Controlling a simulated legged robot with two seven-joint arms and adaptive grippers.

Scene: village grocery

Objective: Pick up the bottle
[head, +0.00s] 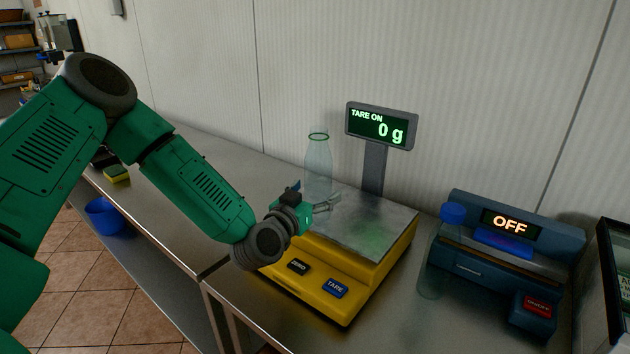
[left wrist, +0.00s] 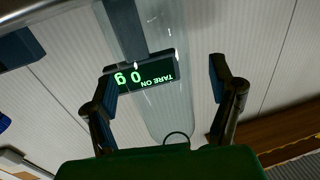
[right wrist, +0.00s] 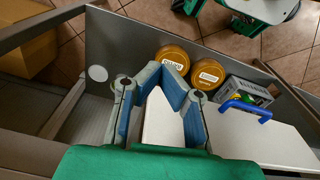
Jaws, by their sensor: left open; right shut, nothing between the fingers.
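A clear glass bottle (head: 318,160) with an open mouth stands upright at the back left of the yellow scale (head: 345,290). My left gripper (head: 330,203) is open in front of the bottle's lower part, which it partly hides. In the left wrist view the see-through bottle (left wrist: 168,100) shows upside down between the two spread fingers (left wrist: 165,85), with no clear contact. The scale display (head: 381,127) reads "TARE ON" and 0 g. My right gripper (right wrist: 160,82) is shut and empty, away from the bottle, over a grey bin.
A second clear bottle with a blue cap (head: 453,214) stands right of the scale, before a blue machine (head: 510,260) reading "OFF". A yellow sponge (head: 117,173) lies far left on the steel counter. Orange-lidded jars (right wrist: 173,58) and a small box (right wrist: 243,92) sit near my right gripper.

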